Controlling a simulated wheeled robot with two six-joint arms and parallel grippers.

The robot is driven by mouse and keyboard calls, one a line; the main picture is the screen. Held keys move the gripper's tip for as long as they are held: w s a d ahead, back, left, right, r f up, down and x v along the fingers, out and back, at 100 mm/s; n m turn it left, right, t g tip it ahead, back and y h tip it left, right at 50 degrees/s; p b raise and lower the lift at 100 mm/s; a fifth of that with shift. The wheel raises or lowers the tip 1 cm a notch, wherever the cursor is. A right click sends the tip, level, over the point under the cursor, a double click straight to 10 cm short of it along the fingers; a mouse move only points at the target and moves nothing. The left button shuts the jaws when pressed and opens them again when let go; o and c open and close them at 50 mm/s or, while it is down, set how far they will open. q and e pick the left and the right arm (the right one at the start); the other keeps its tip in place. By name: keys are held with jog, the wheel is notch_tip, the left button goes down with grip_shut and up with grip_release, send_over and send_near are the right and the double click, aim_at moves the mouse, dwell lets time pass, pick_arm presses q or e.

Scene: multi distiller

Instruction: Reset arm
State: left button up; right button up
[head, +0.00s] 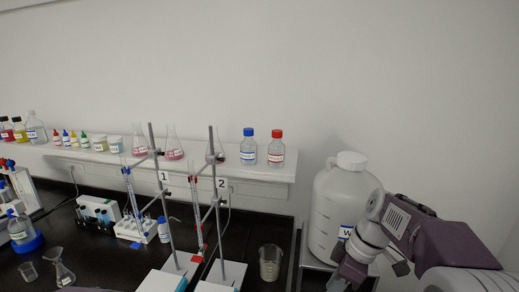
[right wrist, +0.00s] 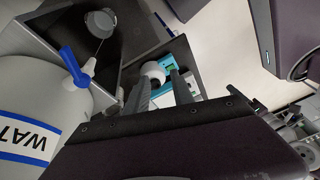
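My right arm comes in from the right in the head view, with its gripper (head: 347,276) low at the bottom edge, in front of a large white water jug (head: 335,205). In the right wrist view my right gripper (right wrist: 160,85) shows two grey fingers spread apart, with nothing seen held between them. The jug fills the left of that view, with a blue-edged label (right wrist: 25,138) and a blue tap (right wrist: 76,66).
A black bench holds two burette stands (head: 172,240) (head: 216,230), a beaker (head: 270,262), a conical flask (head: 62,268) and tube racks (head: 100,210). A white shelf (head: 250,171) behind carries bottles and flasks. The jug stands close to my right arm.

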jog(key=s+f+m+h, duration=0.1)
jog(key=s+f+m, duration=0.4)
jog(key=f+m, duration=0.1)
jog(key=s+f+m+h, duration=0.2)
jog(key=s+f+m, duration=0.3)
jog(key=f, duration=0.4)
jog(key=shift+a+m+t, duration=0.35)
jog(key=shift+m+t, duration=0.05)
jog(key=shift+m, duration=0.2)
jog(key=shift+s+d+f, duration=0.1)
